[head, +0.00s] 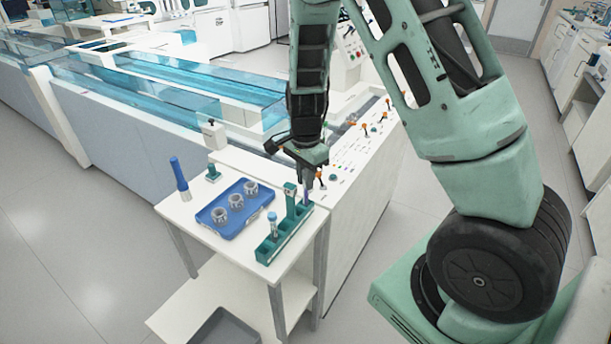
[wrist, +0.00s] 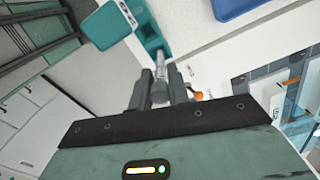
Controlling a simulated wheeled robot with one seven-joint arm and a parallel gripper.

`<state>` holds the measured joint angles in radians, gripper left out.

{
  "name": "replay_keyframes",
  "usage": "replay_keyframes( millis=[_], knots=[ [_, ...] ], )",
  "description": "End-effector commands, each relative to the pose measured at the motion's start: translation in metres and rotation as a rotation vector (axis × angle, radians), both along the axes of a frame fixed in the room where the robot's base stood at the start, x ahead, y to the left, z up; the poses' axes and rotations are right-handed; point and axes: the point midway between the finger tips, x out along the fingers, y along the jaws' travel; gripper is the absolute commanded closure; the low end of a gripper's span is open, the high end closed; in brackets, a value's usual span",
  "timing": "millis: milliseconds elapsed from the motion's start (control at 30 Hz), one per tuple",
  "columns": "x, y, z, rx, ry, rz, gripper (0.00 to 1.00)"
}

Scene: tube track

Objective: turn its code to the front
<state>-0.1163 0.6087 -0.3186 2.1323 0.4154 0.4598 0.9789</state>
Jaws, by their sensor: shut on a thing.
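My gripper (head: 309,180) is above the right end of the teal rack (head: 268,253), close to the table's back right corner. It is shut on a tube (head: 306,196), of which a small purplish part shows below the fingers. In the wrist view my gripper (wrist: 161,82) has the grey, shiny tube (wrist: 160,67) between its fingertips. No code on it can be made out. Whether its lower end touches the rack is unclear. Another tube (head: 272,222) with a blue top stands at the rack's near end.
A blue tray (head: 212,224) with three grey ring-shaped pieces lies left of the rack. A teal upright (head: 291,203) rises beside my gripper. A dark blue bottle (head: 179,175) stands at the table's left. The white console (head: 352,170) with orange-tipped levers is right behind.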

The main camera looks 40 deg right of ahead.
Motion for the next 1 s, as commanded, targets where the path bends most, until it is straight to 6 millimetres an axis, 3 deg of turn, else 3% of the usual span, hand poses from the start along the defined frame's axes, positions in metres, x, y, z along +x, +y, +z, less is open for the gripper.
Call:
replay_keyframes(
  millis=[500, 1000],
  knots=[
    [0.0, 0.0, -0.02, 0.0, 0.001, 0.0, 0.96],
    [0.0, 0.0, -0.018, 0.0, 0.001, -0.064, 0.96]
  ],
)
